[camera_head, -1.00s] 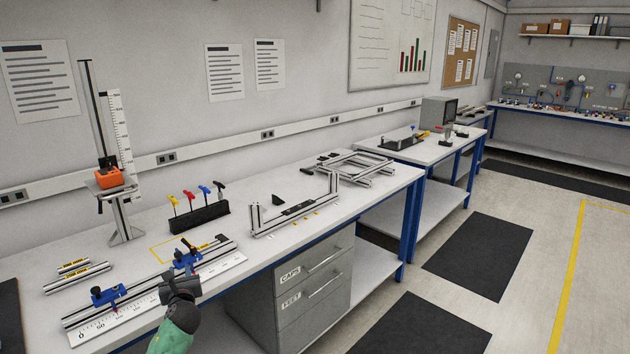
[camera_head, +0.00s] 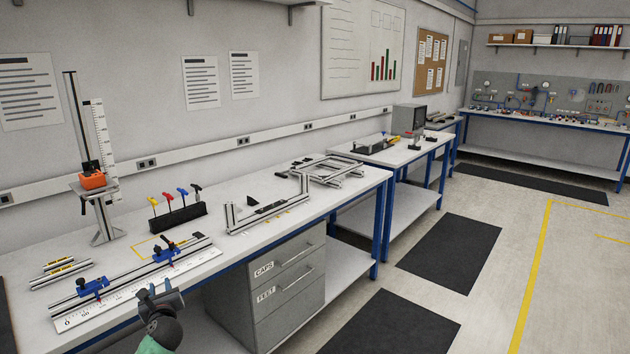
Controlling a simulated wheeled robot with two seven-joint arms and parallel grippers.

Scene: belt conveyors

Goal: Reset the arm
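My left gripper (camera_head: 160,297) is dark grey, with a green part of my arm (camera_head: 153,346) below it. It appears at the bench's front edge, just below the ruler in the picture. I see nothing held in it, but its finger gap is not clear. The measuring rail (camera_head: 140,277) lies on the white bench (camera_head: 110,254), with a white ruler (camera_head: 125,298) along its front. Two blue clamps sit on the rail, one near the left end (camera_head: 93,287) and one farther right (camera_head: 165,256). My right gripper is out of view.
Behind the rail are loose profiles (camera_head: 60,272), a height gauge with an orange block (camera_head: 92,180) and a rack of coloured-handled tools (camera_head: 178,216). A profile frame (camera_head: 333,170) lies farther right. Grey drawers (camera_head: 285,290) stand underneath.

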